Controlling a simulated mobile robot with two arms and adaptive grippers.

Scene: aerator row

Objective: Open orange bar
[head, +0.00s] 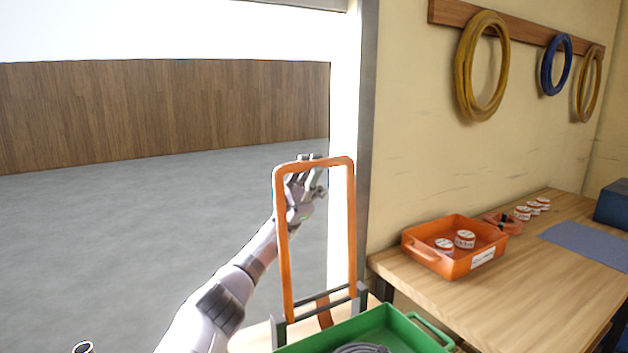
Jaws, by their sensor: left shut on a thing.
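The orange bar (351,235) is a tall rectangular loop that stands upright in grey brackets behind a green tray. My left gripper (308,162) is at the top of the loop, with its fingers closed around the top bar near its left corner. The left forearm passes behind the loop's left upright. My right gripper does not show in the head view.
The green tray (431,334) holds a grey coiled item. A wooden table on the right carries an orange bin (428,256) with white-and-red tins, more tins (531,208) and a blue-grey mat (590,243). Coiled hoses (462,75) hang on the wall. The floor at left is clear.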

